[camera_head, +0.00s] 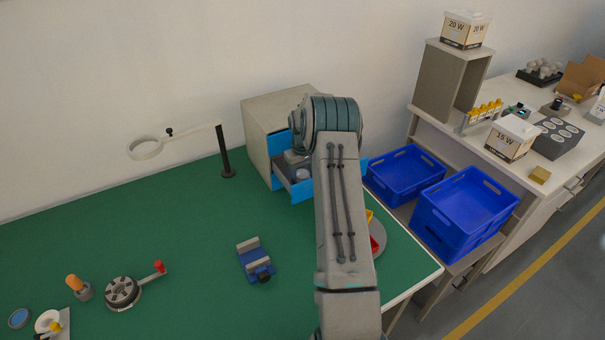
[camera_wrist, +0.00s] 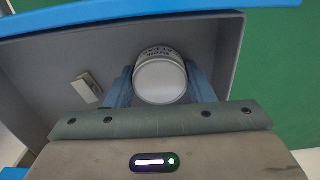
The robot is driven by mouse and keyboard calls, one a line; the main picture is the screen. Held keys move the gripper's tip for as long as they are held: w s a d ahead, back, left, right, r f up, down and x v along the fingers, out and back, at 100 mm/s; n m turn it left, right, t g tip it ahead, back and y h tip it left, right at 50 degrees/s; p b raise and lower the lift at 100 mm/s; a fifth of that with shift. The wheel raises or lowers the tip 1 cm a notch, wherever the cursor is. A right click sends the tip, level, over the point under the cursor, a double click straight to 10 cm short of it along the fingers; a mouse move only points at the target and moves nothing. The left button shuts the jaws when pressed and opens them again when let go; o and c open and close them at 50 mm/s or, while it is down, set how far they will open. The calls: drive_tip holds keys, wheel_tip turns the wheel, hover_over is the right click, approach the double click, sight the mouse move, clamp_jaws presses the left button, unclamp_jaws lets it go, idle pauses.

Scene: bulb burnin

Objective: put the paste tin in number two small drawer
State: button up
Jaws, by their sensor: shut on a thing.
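The paste tin (camera_wrist: 160,80) is a round tin with a pale lid and dark print on its side. In the wrist view it sits between the two blue fingers of my gripper (camera_wrist: 161,90), which is shut on it. The tin and fingertips are over or inside an open grey drawer (camera_wrist: 50,60) with a blue front. In the head view the pale tin (camera_head: 302,174) shows at the open drawer of the grey cabinet (camera_head: 258,118). My arm covers part of the cabinet and drawers. I cannot read any drawer number or tell if the tin touches the drawer floor.
A small grey block (camera_wrist: 87,88) lies in the drawer, left of the tin. A magnifier lamp (camera_head: 227,160) stands left of the cabinet. A blue vise-like device (camera_head: 256,260) sits on the green mat. Blue crates (camera_head: 465,210) stand at the right.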

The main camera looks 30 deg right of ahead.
sight(302, 174)
drive_tip(key=o, duration=1.1)
drive_tip(key=shift+r, duration=0.5)
wheel_tip(302, 174, up, 11)
drive_tip(key=b, duration=0.3)
drive_tip(key=s+a+r+t, duration=0.2)
drive_tip(key=s+a+r, duration=1.1)
drive_tip(key=a+r, duration=0.25)
drive_tip(key=s+a+f+t, duration=0.1)
drive_tip(key=s+a, duration=0.3)
drive_tip(key=s, duration=0.7)
drive_tip(key=s+a+f+t, duration=0.1)
drive_tip(key=s+a, duration=0.4)
drive_tip(key=s, duration=0.7)
drive_tip(key=shift+a+f, duration=0.2)
drive_tip(key=shift+f, duration=0.25)
